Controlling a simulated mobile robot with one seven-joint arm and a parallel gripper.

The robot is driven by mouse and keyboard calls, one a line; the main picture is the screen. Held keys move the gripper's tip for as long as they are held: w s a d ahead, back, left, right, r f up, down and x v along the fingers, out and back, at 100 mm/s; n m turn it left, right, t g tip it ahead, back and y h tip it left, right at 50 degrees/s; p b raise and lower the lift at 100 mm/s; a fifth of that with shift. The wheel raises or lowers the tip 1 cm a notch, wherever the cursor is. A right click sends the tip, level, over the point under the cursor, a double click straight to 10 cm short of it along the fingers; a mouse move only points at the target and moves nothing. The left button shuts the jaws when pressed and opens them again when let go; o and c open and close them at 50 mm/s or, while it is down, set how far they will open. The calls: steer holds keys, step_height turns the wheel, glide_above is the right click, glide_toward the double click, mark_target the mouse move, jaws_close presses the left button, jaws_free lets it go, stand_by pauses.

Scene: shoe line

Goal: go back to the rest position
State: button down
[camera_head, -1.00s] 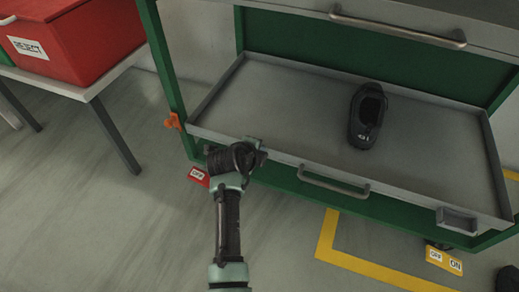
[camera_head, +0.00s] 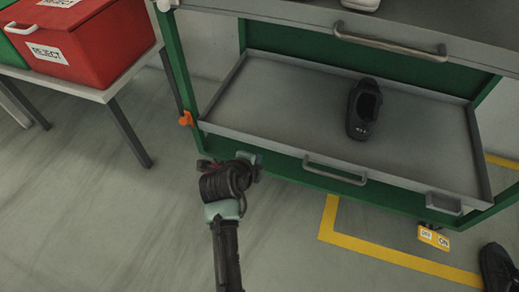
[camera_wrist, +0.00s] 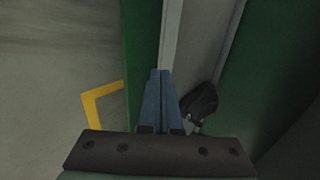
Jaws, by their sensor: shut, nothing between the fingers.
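My gripper (camera_head: 250,160) is at the front left of the green cart, close to the front edge of its pulled-out grey tray (camera_head: 270,100). In the wrist view its two blue fingers (camera_wrist: 158,95) are together and empty. A black shoe (camera_head: 364,108) lies in the right half of the tray, apart from my gripper. A dark shape that looks like this shoe (camera_wrist: 201,103) shows right of the fingers in the wrist view. My wrist hides part of the cart's lower left edge.
A red REJECT bin (camera_head: 90,45) stands on a table (camera_head: 110,88) at the upper left. The green cart frame (camera_head: 184,75) has an orange clamp (camera_head: 186,119). Yellow tape (camera_head: 385,251) and an OFF/ON switch plate (camera_head: 433,238) are at the lower right.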

steer(key=shift+s+a+r, duration=0.1)
steer(key=shift+s+r, duration=0.2)
steer(key=shift+s, duration=0.05)
steer(key=shift+r, duration=0.1)
steer(key=w+r+n+t+y+p, duration=0.1)
steer(key=w+r+n+t+p, duration=0.15)
steer(key=r, duration=0.95)
steer(key=w+r+n+t+p, duration=0.1)
steer(key=r+n+t, duration=0.2)
steer(key=r, duration=1)
steer(key=w+r+n+t+y+p, duration=0.1)
steer(key=r+n+t+p, duration=0.15)
steer(key=r, duration=0.95)
steer(key=s+d+r+n+t+p, duration=0.15)
steer(key=s+r+n+t, duration=0.45)
steer(key=r, duration=0.7)
steer(key=s+r+n+t+y+p, duration=0.1)
steer(key=s+r+n+p, duration=0.2)
steer(key=s+r, duration=0.7)
steer(key=s+d+r+n+t+p, duration=0.15)
steer(key=s+r+n+t, duration=0.3)
steer(key=r, duration=1.05)
step_height(320, 180, up, 36)
steer(key=g+p, duration=0.1)
steer(key=p, duration=3.6)
steer(key=shift+w+a, duration=0.3)
steer(key=shift+w, duration=0.05)
steer(key=shift+f, duration=0.1)
